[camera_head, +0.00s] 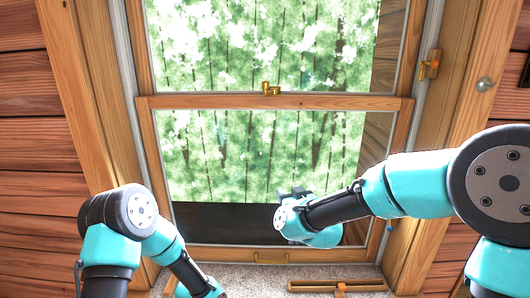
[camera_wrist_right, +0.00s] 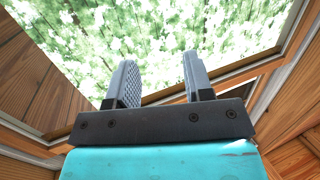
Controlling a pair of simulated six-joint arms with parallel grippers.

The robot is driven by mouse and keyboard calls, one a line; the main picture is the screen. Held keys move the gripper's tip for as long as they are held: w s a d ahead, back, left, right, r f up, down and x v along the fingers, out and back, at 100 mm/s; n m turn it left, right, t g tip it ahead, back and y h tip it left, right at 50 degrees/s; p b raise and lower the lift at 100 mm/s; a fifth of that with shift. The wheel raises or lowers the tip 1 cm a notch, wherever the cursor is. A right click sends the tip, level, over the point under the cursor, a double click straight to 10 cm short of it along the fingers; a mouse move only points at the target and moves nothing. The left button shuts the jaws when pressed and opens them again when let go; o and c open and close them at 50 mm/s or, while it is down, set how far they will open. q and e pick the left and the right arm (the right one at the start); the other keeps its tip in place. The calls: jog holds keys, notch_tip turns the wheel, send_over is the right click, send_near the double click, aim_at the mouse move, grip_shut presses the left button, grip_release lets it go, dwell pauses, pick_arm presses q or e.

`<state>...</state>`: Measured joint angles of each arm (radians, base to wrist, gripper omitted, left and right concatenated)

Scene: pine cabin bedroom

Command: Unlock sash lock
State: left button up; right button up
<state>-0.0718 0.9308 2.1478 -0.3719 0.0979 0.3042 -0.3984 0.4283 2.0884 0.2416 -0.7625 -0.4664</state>
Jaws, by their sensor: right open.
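The brass sash lock (camera_head: 270,88) sits on the meeting rail (camera_head: 330,103) in the middle of the wooden sash window. My right gripper (camera_head: 296,192) is in front of the lower pane, well below the lock and apart from it. In the right wrist view its two fingers (camera_wrist_right: 158,80) stand apart with nothing between them, and the lock does not show there. My left arm (camera_head: 165,240) comes in at the lower left; its gripper is not clearly visible.
A brass fitting (camera_head: 429,65) is on the right frame, with a round metal knob (camera_head: 485,84) beside it. A brass pull (camera_head: 271,259) is on the bottom rail. A wooden bar with a brass piece (camera_head: 338,286) lies below the window. Space before the upper pane is clear.

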aim_at(267, 84)
pick_arm(q)
jog(key=s+a+f+n, duration=0.1)
jog(key=s+a, duration=0.3)
jog(key=s, duration=0.3)
jog(key=s+a+f+n+t, duration=0.1)
jog(key=s+a, duration=0.3)
jog(key=s, duration=0.4)
jog(key=shift+s+f+n, duration=0.2)
jog(key=shift+s+n, duration=0.05)
jog(key=shift+n, duration=0.45)
pick_arm(e)
jog(key=s+a+r+t, duration=0.1)
jog(key=s+r+t, duration=0.1)
jog(key=r, duration=1)
jog(key=s+a+r+t, duration=0.2)
jog(key=r+t, duration=0.2)
jog(key=r, duration=0.8)
jog(key=shift+s+r+m, duration=0.25)
jog(key=shift+s+m, duration=0.05)
jog(key=shift+s, duration=0.1)
pick_arm(q)
jog(key=shift+a, duration=0.1)
pick_arm(e)
jog(key=shift+w+a, duration=0.1)
jog(key=shift+a, duration=0.05)
jog(key=x, duration=1.7)
jog(key=shift+w+a+f, duration=0.1)
jog(key=shift+w, duration=0.05)
jog(key=shift+c, duration=0.4)
grip_shut()
